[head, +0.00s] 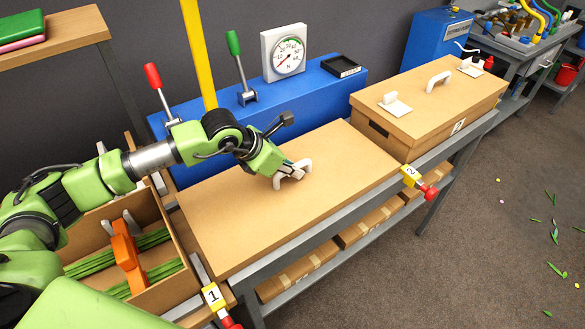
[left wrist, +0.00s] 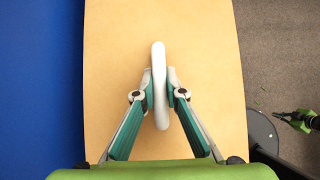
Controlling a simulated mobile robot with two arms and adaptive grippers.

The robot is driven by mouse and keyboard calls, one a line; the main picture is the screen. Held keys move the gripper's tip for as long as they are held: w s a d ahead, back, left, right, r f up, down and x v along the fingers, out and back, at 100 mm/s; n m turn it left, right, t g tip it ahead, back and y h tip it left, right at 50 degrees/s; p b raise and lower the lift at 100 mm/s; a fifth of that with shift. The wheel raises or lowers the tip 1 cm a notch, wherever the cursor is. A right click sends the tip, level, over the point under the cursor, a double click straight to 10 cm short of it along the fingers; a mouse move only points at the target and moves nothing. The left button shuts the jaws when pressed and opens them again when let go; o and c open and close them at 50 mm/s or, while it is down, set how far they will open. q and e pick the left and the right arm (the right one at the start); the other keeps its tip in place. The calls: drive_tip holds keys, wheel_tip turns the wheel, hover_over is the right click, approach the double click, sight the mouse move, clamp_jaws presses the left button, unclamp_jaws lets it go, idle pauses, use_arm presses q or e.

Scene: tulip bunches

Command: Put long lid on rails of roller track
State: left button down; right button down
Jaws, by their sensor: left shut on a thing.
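The long lid is a flat tan board (head: 300,215) with a white handle (head: 294,174) on top. It lies level along the grey rails of the roller track (head: 345,222), between the yellow markers 1 and 2. I cannot tell whether it rests on the rails or is just above them. My left gripper (head: 285,174) is shut on the handle from above. In the left wrist view the handle (left wrist: 159,85) stands between both fingertips, with the board (left wrist: 120,60) below. A small green and black part at the right edge there may be my right gripper (left wrist: 300,120); its fingers are unclear.
A tan box (head: 425,105) with its own lid stands at the right end. A blue console (head: 310,95) with levers and a gauge is behind. An open crate (head: 165,287) with green stems and an orange divider is at left. Cartons (head: 335,240) sit on the lower shelf.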

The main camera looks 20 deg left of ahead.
use_arm(q)
drive_tip(key=c, duration=2)
unclamp_jaws()
drive_tip(key=shift+f, duration=0.1)
